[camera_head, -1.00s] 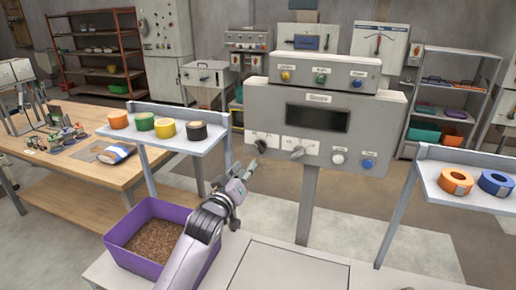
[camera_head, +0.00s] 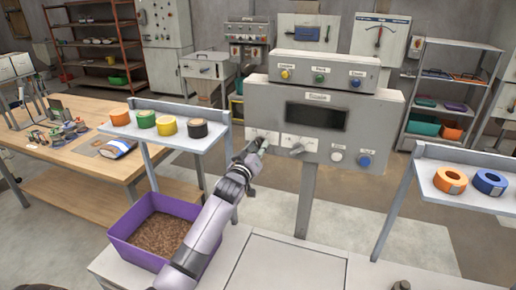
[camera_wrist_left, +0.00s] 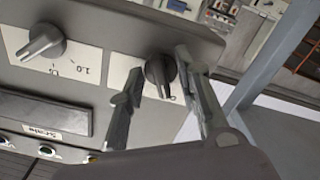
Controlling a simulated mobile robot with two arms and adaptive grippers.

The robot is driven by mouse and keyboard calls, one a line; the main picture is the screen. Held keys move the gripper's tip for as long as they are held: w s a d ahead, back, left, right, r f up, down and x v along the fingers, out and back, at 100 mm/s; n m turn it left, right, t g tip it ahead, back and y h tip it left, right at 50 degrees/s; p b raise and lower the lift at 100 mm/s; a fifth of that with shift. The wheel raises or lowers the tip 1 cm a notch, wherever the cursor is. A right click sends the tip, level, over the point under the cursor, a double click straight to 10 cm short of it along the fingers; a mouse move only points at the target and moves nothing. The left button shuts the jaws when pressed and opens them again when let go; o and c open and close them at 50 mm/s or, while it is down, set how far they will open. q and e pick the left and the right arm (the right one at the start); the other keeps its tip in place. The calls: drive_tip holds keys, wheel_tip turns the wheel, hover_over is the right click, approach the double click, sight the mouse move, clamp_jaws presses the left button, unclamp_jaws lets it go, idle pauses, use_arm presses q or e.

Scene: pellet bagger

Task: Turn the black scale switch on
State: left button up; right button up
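The black scale switch (camera_wrist_left: 160,72) is a dark rotary knob on a white label plate, at the end of the scale panel. In the left wrist view, which sees the panel upside down, it sits between the two fingertips of my left gripper (camera_wrist_left: 158,65). The fingers are apart, one on each side of the knob; I cannot tell whether either touches it. In the head view my left gripper (camera_head: 256,150) is at the lower left of the grey scale panel (camera_head: 270,102) and mostly hides the switch.
A grey knob (camera_wrist_left: 42,44) sits beside the switch; it also shows in the head view (camera_head: 297,148). White (camera_head: 337,155) and blue (camera_head: 364,161) buttons are further right. A purple bin of pellets (camera_head: 120,246) stands below, and a shelf with tape rolls (camera_head: 140,133) is left.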

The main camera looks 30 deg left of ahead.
use_arm(q)
drive_tip(key=shift+c, duration=0.3)
clamp_jaws()
idle(0.4)
drive_tip(key=m, duration=0.5)
drive_tip(key=shift+a+m, duration=0.15)
drive_tip(key=shift+m, duration=0.25)
drive_tip(key=m, duration=0.5)
drive_tip(key=shift+m+p, duration=0.4)
drive_tip(key=shift+m, duration=0.3)
drive_tip(key=shift+o, duration=0.3)
unclamp_jaws()
